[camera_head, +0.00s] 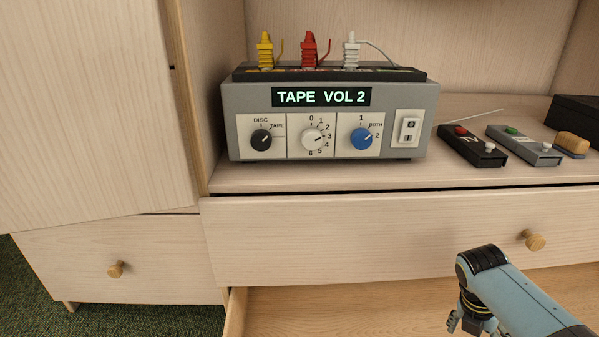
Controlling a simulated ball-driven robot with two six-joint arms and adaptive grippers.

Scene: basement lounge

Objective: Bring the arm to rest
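My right arm comes in from the lower right corner, with a pale blue link and a black wrist. Its gripper (464,322) hangs at the bottom edge, in front of the drawer fronts and over an open wooden space below. Only part of the fingers shows, and I cannot tell if they are apart. I see nothing held in them. My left arm and gripper are not in view. The grey switch box (330,120) stands on the cabinet top, and its display (321,97) reads "TAPE VOL 2". Its black knob (261,139) points toward TAPE.
Yellow, red and white plugs (308,50) stand on the box. Two remotes (472,145) (523,146) and a wooden-backed block (572,145) lie to its right. A drawer front (360,240) with a round knob (533,240) is close to my arm. Green carpet (130,320) shows lower left.

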